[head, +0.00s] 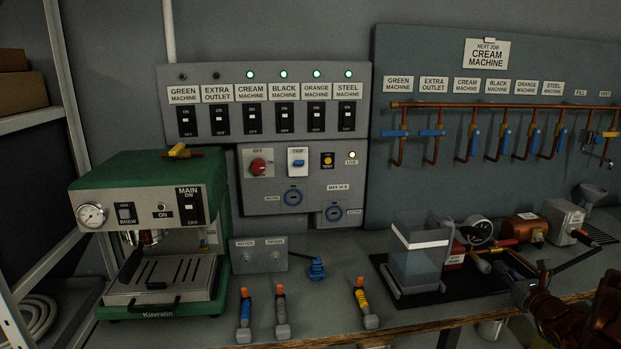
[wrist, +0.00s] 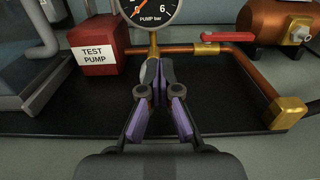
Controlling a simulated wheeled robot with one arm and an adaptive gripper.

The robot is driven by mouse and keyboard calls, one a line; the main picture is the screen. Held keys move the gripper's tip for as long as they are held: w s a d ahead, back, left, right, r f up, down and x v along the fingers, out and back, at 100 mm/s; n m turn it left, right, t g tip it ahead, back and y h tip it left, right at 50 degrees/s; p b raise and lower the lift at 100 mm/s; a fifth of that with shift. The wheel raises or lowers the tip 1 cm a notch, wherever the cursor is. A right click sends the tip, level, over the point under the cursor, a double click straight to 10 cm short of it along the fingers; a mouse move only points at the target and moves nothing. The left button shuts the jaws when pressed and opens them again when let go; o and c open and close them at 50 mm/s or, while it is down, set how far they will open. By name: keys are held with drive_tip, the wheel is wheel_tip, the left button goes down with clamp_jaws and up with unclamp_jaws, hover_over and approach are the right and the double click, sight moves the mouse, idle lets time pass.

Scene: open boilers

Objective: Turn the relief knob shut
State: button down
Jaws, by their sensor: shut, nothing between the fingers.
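The red test pump box (wrist: 97,50) stands left of the fingers. In the head view my gripper (head: 506,266) is at the right, by the copper pipe in front of the gauge (head: 480,231).
A red lever (wrist: 228,37) sits on the copper pipe right of my gripper, with a brass elbow (wrist: 287,112) nearer. A clear tank (head: 415,268) stands left of the pump. A copper boiler (head: 526,228) and a steel one (head: 562,218) stand behind. The front black mat is clear.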

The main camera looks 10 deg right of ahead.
sight(484, 267)
drive_tip(key=shift+w, duration=1.05)
drive_tip(key=shift+a+f+b, duration=0.2)
drive_tip(key=shift+a+b, duration=0.05)
drive_tip(key=shift+b, duration=0.3)
drive_tip(key=shift+a+r+b, duration=0.15)
drive_tip(key=shift+a+b, duration=0.45)
drive_tip(key=shift+b, duration=0.2)
idle(0.6)
drive_tip(key=shift+a, duration=0.35)
idle(0.7)
